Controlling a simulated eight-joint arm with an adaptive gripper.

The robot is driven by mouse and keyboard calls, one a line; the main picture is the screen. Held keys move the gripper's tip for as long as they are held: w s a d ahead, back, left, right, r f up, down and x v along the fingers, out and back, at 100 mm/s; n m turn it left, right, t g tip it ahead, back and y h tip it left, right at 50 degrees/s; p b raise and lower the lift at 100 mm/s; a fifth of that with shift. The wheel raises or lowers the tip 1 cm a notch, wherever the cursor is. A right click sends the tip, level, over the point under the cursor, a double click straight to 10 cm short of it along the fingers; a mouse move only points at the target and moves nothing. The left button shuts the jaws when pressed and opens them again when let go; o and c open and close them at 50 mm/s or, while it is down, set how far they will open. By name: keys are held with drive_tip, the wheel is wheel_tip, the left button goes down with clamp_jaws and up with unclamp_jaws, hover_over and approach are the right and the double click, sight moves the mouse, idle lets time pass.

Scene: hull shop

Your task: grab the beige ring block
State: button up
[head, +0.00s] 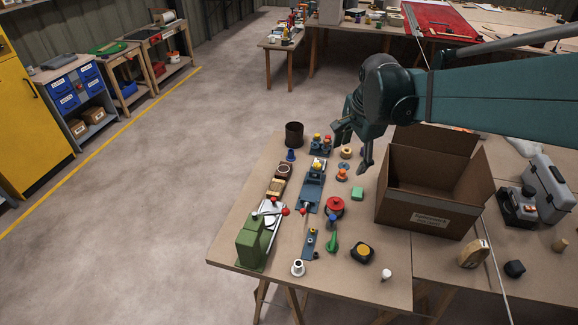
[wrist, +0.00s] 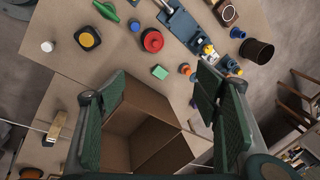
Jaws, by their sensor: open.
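A small beige ring-shaped block (head: 346,152) stands on the wooden table in the head view, beyond an orange knob-like piece (head: 342,174). My gripper (head: 354,150) is above the table close to this block in the picture, its fingers spread and empty. Its height over the block is hard to judge. In the wrist view my gripper (wrist: 160,85) shows two dark green finger pads wide apart with nothing between them. I cannot make out the beige ring block there; the right finger may hide it.
An open cardboard box (head: 427,213) stands right of my gripper. A green block (head: 357,194), a red round piece (head: 335,207) and a dark cup (head: 294,134) are nearby. Several tools line the table's left side. Bare tabletop shows near the front edge.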

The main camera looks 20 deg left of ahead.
drive_tip(key=w+a+f+m+g, duration=0.1)
drive_tip(key=w+a+f+m, duration=0.1)
drive_tip(key=w+a+f, duration=0.4)
drive_tip(key=w+a+f+m+g, duration=0.1)
drive_tip(key=a+f+m, duration=0.15)
drive_tip(key=a, duration=0.55)
drive_tip(key=m+h, duration=0.1)
drive_tip(key=m, duration=0.2)
approach(276, 187)
drive_tip(key=shift+w+d+f+g, duration=0.1)
drive_tip(key=shift+w+d+g, duration=0.1)
drive_tip(key=shift+w+g, duration=0.25)
drive_tip(key=shift+a+f+m, duration=0.25)
drive_tip(key=shift+a+f, duration=0.05)
drive_tip(key=shift+f, duration=0.1)
drive_tip(key=shift+f, duration=0.15)
drive_tip(key=shift+f, duration=1.15)
drive_tip(key=shift+f, duration=0.15)
drive_tip(key=shift+f+b, duration=0.65)
drive_tip(key=shift+f, duration=1.8)
